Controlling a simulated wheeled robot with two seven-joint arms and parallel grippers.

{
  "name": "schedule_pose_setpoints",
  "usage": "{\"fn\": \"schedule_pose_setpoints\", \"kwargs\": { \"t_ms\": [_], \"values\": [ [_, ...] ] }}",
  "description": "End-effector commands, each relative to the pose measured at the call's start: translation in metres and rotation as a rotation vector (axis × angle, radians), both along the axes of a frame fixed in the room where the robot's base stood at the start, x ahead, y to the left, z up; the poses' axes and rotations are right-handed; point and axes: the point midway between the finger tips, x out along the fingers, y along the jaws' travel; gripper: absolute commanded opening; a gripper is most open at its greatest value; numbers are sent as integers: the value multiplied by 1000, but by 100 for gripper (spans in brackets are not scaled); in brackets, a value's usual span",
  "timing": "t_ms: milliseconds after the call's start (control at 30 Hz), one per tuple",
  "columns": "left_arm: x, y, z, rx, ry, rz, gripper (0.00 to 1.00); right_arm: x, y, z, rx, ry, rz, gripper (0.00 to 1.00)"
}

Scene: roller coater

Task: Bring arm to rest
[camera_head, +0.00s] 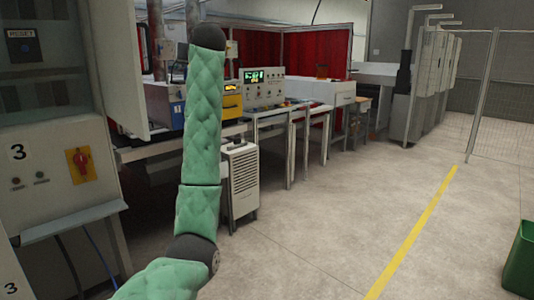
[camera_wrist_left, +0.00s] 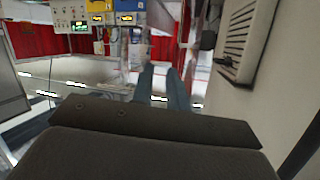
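My left arm, in green quilted covering, comes in from the bottom left in the head view and is raised, its upper links pointing upward in front of the machines. My left gripper cannot be seen in that view. In the left wrist view my left gripper (camera_wrist_left: 161,85) shows as two blue-grey fingers beyond the dark wrist body. A narrow gap shows between them, and I see nothing held there. My right arm and right gripper are in neither view.
A grey cabinet with a red switch (camera_head: 81,164) stands close on the left. Machine benches (camera_head: 285,118) and a white vented unit (camera_head: 243,180) stand behind my arm. A green bin (camera_head: 522,262) is at the right edge. The floor (camera_head: 340,205) between is clear, crossed by a yellow line (camera_head: 415,226).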

Motion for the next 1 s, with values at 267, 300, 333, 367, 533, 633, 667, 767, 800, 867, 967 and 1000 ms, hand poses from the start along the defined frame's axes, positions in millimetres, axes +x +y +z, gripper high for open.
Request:
{"fn": "schedule_pose_setpoints", "kwargs": {
  "t_ms": [267,300,333,367,533,633,667,767,800,867,967,1000],
  "values": [
    [-2,-21,-95,-15,16,-178,15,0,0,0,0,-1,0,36],
    [-3,-24,-108,-19,19,-201,15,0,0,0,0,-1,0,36],
    [-4,-26,-118,-21,22,-216,15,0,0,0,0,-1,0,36],
    [-6,-28,-128,-25,25,-233,15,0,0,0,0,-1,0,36],
    [-16,-40,-187,-44,48,-314,15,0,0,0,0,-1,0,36],
    [-24,-47,-221,-55,63,-355,15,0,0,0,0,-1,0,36],
    [-26,-49,-231,-60,69,-368,15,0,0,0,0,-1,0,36],
    [-36,-55,-266,-75,89,-404,15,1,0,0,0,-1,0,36],
    [-41,-57,-280,-82,97,-418,15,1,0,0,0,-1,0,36],
    [-48,-60,-301,-91,111,-437,15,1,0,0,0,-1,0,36],
    [-61,-65,-335,-107,135,-467,15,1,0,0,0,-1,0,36],
    [-67,-67,-349,-113,146,-479,15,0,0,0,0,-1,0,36]
  ]
}}
